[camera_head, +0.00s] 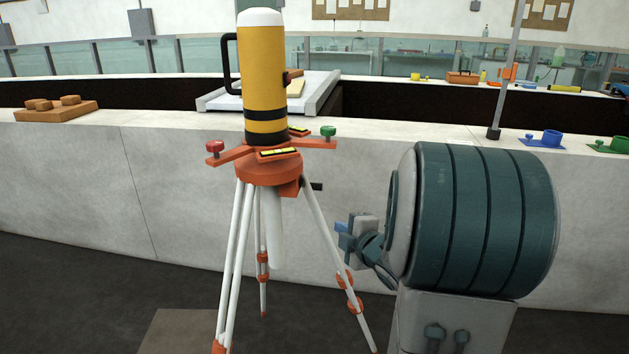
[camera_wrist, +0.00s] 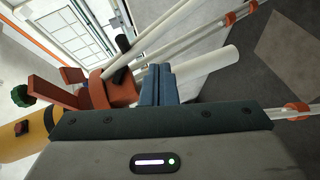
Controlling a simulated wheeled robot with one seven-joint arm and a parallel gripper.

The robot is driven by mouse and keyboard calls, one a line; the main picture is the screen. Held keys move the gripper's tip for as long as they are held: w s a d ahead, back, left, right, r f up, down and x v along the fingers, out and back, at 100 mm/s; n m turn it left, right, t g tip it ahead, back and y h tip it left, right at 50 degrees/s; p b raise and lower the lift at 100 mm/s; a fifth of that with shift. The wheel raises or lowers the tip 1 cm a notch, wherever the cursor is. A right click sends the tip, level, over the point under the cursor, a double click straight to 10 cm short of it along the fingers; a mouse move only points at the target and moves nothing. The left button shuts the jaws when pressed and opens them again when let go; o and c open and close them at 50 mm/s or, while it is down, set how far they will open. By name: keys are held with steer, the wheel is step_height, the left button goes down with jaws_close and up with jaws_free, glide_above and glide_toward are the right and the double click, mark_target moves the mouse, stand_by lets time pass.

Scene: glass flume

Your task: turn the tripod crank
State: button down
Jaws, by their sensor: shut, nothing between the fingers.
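The tripod (camera_head: 270,170) stands upright on the floor with an orange head and white legs. A yellow cylinder (camera_head: 262,80) with a black handle sits on top. A short black grip (camera_head: 316,186), apparently the crank's, sticks out right of the orange block under the head; it also shows in the wrist view (camera_wrist: 121,43). My gripper (camera_head: 343,228) is below and right of this grip, apart from it. In the wrist view my blue fingers (camera_wrist: 157,72) are together and empty, in front of the white centre column (camera_wrist: 208,68). The crank's arm is hard to make out.
A long pale wall (camera_head: 80,160) runs behind the tripod. Orange blocks (camera_head: 55,108) lie on its ledge at left; blue (camera_head: 541,139) and green (camera_head: 610,145) pieces lie at right. The tripod's spread right leg (camera_head: 335,255) passes close to my gripper.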

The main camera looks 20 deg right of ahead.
step_height(320, 180, up, 3)
steer(key=n+t+y+p, duration=0.1)
steer(key=n+y, duration=0.1)
steer(key=n, duration=0.1)
steer(key=n+t+y+p, duration=0.1)
steer(key=y+p, duration=0.1)
steer(key=p, duration=0.1)
glide_toward(313, 188)
steer(key=w+a, duration=0.2)
steer(key=a, duration=0.2)
steer(key=w+d, duration=0.2)
steer(key=w, duration=0.1)
steer(key=shift+f, duration=0.1)
steer(key=shift+w+d+f+p, duration=0.1)
steer(key=shift+w+d+p, duration=0.1)
steer(key=shift+w+p, duration=0.25)
